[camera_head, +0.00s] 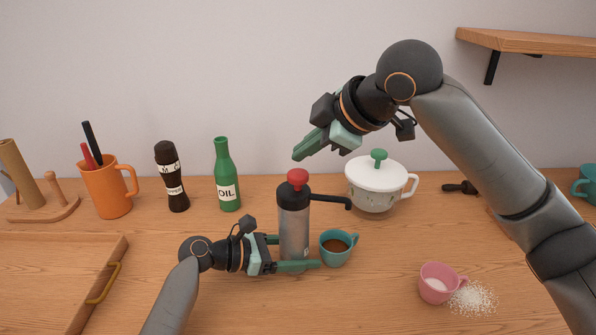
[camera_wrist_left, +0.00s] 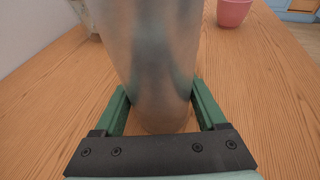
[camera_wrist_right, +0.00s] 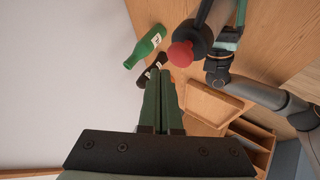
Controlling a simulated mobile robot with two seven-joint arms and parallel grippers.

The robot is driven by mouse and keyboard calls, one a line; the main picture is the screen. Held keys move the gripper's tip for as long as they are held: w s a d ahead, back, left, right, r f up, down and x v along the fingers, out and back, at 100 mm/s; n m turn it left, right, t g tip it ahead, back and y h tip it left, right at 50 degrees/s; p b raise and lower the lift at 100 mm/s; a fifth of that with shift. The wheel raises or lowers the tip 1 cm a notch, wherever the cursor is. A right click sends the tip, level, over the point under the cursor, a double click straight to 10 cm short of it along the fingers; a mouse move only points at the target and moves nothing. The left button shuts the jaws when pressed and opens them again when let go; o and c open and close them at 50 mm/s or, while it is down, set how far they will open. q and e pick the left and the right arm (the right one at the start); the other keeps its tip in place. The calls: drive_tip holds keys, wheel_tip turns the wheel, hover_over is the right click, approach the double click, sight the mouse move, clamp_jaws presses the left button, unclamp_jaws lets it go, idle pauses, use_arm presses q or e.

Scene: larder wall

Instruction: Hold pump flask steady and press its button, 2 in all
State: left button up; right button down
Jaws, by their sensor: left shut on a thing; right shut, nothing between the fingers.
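The pump flask (camera_head: 294,228) stands upright on the counter, with a grey metal body, a black spout pointing right and a red button (camera_head: 298,178) on top. My left gripper (camera_head: 293,266) is shut around the flask's lower body; the grey body fills the space between its green fingers in the left wrist view (camera_wrist_left: 155,60). My right gripper (camera_head: 297,154) is shut and empty, in the air above the red button. The button also shows in the right wrist view (camera_wrist_right: 180,54), apart from the fingertips. A teal cup (camera_head: 336,251) with brown liquid stands below the spout.
A white lidded pot (camera_head: 375,188) stands behind the spout. A green oil bottle (camera_head: 226,178), a pepper mill (camera_head: 170,178) and an orange mug (camera_head: 106,188) stand left. A pink cup (camera_head: 436,284) stands beside spilled white grains (camera_head: 472,299). A wooden tray (camera_head: 60,240) lies at left.

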sight(304, 175)
drive_tip(key=shift+r, duration=2.15)
use_arm(q)
drive_tip(key=o, duration=0.9)
drive_tip(key=shift+a, duration=0.1)
